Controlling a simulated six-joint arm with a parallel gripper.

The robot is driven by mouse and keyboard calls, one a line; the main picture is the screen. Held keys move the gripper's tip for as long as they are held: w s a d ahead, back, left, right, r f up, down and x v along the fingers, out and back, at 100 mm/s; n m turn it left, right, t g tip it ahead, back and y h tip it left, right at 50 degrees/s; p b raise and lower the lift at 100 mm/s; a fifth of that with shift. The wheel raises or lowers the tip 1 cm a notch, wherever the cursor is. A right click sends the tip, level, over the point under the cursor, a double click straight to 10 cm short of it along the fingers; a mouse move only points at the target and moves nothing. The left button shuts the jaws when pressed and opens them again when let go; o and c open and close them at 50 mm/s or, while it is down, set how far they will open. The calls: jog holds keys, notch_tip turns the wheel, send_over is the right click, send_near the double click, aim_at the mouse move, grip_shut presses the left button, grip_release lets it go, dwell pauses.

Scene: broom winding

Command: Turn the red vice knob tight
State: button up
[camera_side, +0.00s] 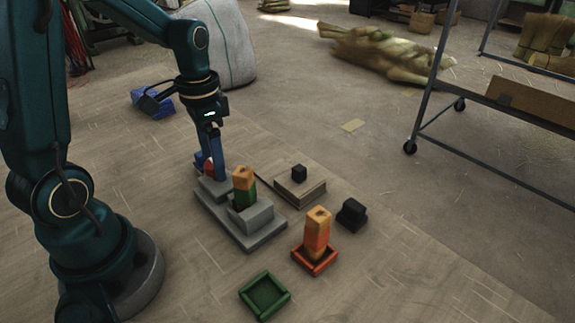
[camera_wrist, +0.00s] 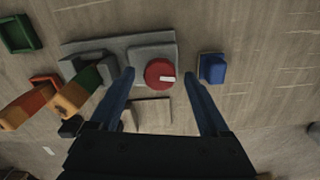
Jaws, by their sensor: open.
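The red vice knob (camera_wrist: 159,73) is a round disc with a white mark pointing right in the wrist view. It sits on a grey block at one end of the grey vice (camera_side: 240,225). In the side view the knob (camera_side: 208,167) is partly hidden behind my fingers. My gripper (camera_wrist: 158,75) is open, with one blue finger on each side of the knob. In the wrist view gaps show between the fingers and the knob. An orange and green post (camera_side: 243,187) stands upright in the vice at its other end.
An orange tray (camera_side: 315,262) holds another orange post. A green tray (camera_side: 265,297) looks empty. A wooden block (camera_side: 298,190) with a black cube and a black holder (camera_side: 351,214) stand to the right. A blue block (camera_wrist: 212,68) stands just beyond the right finger.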

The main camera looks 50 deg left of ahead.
jog(key=shift+r, duration=2.4)
jog(key=shift+w+d+r, duration=0.1)
jog(key=shift+d+r, duration=0.1)
jog(key=s+d+r+n+t, duration=0.2)
jog(key=s+d+r+t, duration=0.2)
jog(key=s+d, duration=0.3)
jog(key=shift+s+d+t, duration=0.2)
jog(key=shift+d+t, duration=0.6)
jog(key=shift+d, duration=0.45)
